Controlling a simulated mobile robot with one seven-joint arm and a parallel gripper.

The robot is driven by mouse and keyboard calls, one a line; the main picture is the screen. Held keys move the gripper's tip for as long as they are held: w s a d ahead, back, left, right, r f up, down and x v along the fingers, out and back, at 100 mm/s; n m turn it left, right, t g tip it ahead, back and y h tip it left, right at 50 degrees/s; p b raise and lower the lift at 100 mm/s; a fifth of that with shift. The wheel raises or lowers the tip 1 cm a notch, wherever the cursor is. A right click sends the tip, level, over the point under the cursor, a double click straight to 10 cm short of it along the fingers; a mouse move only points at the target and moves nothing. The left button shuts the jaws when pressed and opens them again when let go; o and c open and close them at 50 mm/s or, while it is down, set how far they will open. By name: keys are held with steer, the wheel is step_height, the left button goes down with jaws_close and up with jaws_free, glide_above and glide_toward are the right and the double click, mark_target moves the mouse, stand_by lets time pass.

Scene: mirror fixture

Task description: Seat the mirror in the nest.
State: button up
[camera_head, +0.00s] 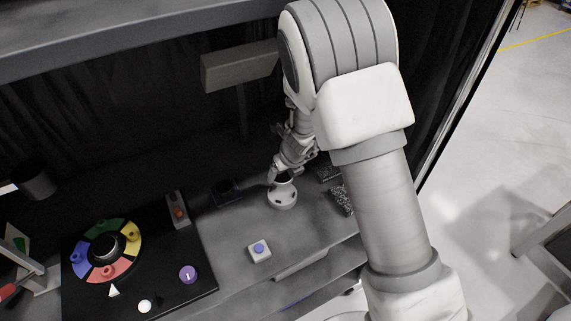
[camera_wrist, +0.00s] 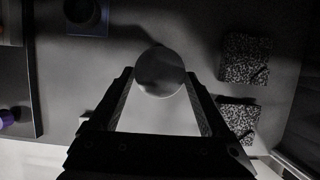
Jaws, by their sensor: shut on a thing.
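The mirror (camera_wrist: 160,72) is a round, shiny grey disc between my fingertips in the wrist view. I cannot tell whether the pale body touches the bench. What looks like the nest is a dark square block with blue edges and a round recess (camera_head: 226,192), left of my gripper. It is partly cut off in the wrist view (camera_wrist: 88,14).
Two speckled dark blocks (camera_head: 341,200) (camera_wrist: 245,58) lie to the right. A small white box with a blue button (camera_head: 259,251) is in front. A black panel (camera_head: 205,279) with a coloured ring stands left. A grey post-mounted plate (camera_head: 240,66) rises behind. Bare bench lies between.

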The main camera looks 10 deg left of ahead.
steer(key=shift+f+b, duration=2.15)
steer(key=shift+b, duration=0.2)
steer(key=shift+f+b, duration=0.65)
steer(key=shift+f, duration=0.2)
steer(key=shift+f, duration=0.5)
steer(key=o, duration=1.3)
steer(key=shift+r, duration=0.1)
steer(key=shift+r+p, duration=1.4)
steer(key=shift+p, duration=0.25)
